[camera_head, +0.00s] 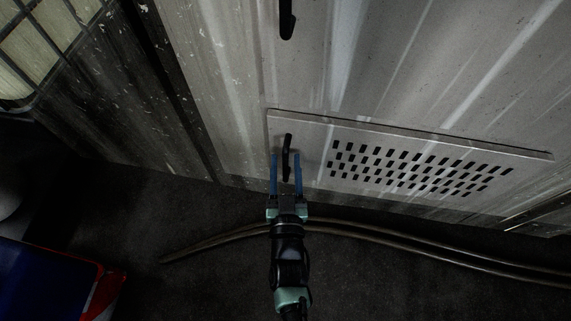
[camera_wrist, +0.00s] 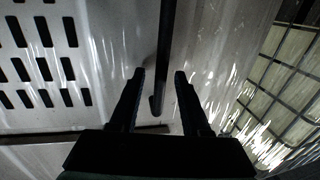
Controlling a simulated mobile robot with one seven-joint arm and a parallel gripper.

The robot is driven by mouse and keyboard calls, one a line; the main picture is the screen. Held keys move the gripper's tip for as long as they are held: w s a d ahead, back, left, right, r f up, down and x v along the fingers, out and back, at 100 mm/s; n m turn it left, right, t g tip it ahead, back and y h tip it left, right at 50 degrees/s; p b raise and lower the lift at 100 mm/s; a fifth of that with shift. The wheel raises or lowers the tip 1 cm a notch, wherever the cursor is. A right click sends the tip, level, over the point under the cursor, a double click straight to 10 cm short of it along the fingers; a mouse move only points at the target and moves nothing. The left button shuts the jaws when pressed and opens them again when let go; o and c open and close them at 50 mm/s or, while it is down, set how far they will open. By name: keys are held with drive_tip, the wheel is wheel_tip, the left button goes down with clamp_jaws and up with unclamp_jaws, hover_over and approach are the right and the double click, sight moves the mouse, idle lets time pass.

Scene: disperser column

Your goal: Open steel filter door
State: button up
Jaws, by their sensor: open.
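The steel filter door (camera_head: 310,130) is a grey panel with rows of dark slots, low on the metal cabinet; it looks flush with the cabinet front. Its black handle (camera_head: 287,150) is a slim upright bar near the door's left edge. My gripper (camera_head: 286,157) is open, with one blue finger on each side of the handle in the head view. In the wrist view the handle (camera_wrist: 165,60) runs down between the two dark fingertips (camera_wrist: 160,75). I cannot tell whether either finger touches it. The slotted part of the door (camera_wrist: 100,60) shows at the left there.
A second black handle (camera_head: 287,18) sits higher on the cabinet. Hoses (camera_head: 400,246) lie on the dark floor below the door. A blue and red box (camera_head: 60,285) is at the lower left. A wire-framed container (camera_head: 50,45) stands at the upper left.

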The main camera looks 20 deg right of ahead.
drive_tip(key=shift+w+d, duration=0.15)
drive_tip(key=shift+w, duration=0.25)
clamp_jaws()
idle(1.2)
